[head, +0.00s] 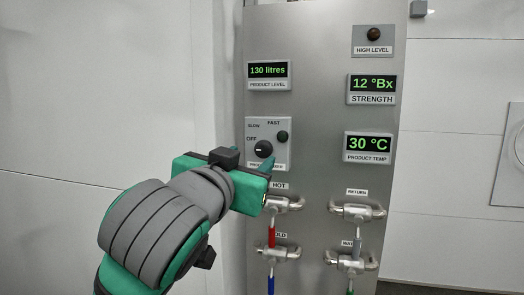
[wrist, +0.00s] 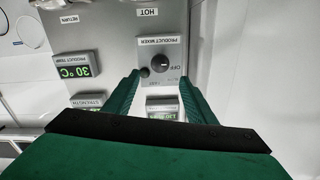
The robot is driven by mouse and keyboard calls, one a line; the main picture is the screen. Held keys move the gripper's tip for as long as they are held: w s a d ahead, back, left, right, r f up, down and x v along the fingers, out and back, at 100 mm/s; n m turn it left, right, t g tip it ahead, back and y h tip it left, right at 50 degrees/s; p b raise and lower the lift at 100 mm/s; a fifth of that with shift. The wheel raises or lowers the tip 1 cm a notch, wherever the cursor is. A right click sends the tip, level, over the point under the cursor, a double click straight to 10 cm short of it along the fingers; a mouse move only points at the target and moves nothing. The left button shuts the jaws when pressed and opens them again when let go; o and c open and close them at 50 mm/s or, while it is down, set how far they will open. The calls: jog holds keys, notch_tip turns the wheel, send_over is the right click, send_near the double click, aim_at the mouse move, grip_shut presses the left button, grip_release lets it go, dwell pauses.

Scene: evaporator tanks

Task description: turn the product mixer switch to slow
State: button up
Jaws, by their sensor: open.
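The product mixer switch (head: 263,148) is a black round knob on a grey plate. OFF is at its left, SLOW at upper left, FAST above. Its small pale mark seems to point toward OFF. A dark green lamp (head: 282,136) sits at its upper right. My gripper (head: 254,160) is in front of the plate, hiding part of the lower label. In the wrist view, where the panel appears upside down, the knob (wrist: 160,63) lies between and beyond the fingertips of my open gripper (wrist: 158,78). The jaws hold nothing; I cannot tell whether they touch the plate.
Below the switch are the hot valve (head: 285,203) with a red handle and the cold valve (head: 282,253) with a blue handle, close to my arm. A return valve (head: 357,211) is at right. Displays (head: 268,71) are above. White wall is free at left.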

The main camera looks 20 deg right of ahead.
aim_at(263, 149)
jog(key=x, duration=0.9)
jog(key=shift+w, duration=0.1)
jog(key=c, duration=1)
